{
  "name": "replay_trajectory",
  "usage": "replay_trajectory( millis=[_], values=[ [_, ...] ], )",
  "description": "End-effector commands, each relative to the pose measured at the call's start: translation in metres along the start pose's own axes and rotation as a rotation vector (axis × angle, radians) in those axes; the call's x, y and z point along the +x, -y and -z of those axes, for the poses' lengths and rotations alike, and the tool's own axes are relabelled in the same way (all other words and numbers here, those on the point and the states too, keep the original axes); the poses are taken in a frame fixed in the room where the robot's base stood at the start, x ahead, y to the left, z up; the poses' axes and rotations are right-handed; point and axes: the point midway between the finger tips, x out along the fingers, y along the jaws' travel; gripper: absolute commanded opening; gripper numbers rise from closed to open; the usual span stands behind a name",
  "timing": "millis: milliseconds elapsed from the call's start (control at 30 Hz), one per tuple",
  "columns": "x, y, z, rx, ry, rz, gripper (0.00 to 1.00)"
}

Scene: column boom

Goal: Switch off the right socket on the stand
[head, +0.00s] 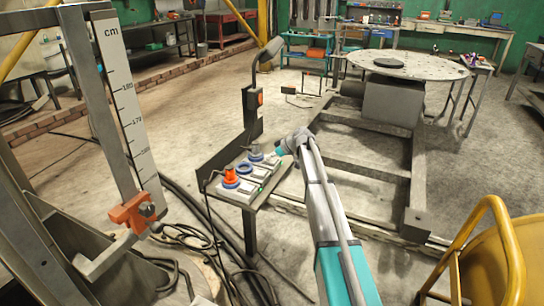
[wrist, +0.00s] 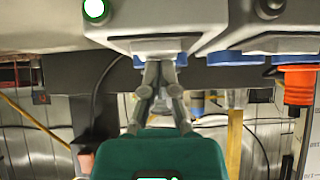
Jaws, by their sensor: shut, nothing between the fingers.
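The stand (head: 229,150) holds a row of grey socket boxes. In the head view the right socket (head: 256,153) has a blue ring and a grey top; the middle socket (head: 245,167) has a blue ring; the left one carries an orange plug (head: 231,176). In the wrist view the row appears upside down: the nearest grey box (wrist: 165,20) has a lit green round button (wrist: 95,10), and the orange plug (wrist: 299,86) is at right. My gripper (wrist: 160,68) is shut and empty, its tips at the box's edge; contact cannot be told. In the head view my gripper (head: 279,152) is beside the right socket.
A bent lamp-like post (head: 255,80) rises behind the sockets. A metal frame with a round table (head: 415,65) stands to the right. A yellow chair (head: 490,250) is at front right. Cables (head: 200,240) lie on the floor at left. A ruler column (head: 125,110) stands at left.

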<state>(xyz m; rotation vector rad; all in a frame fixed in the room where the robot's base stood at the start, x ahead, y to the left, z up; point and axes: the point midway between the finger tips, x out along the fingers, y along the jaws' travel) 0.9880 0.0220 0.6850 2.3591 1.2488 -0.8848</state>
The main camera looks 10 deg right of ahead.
Motion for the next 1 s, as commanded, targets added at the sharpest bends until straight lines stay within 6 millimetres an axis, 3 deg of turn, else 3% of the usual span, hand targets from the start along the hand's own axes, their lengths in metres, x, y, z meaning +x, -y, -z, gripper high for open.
replay_trajectory(
  millis=[400,1000],
  values=[
    [0.005,0.005,0.003,-0.007,0.006,0.008,0.00],
    [-0.004,0.007,-0.007,-0.009,0.009,0.010,0.00]
  ],
)
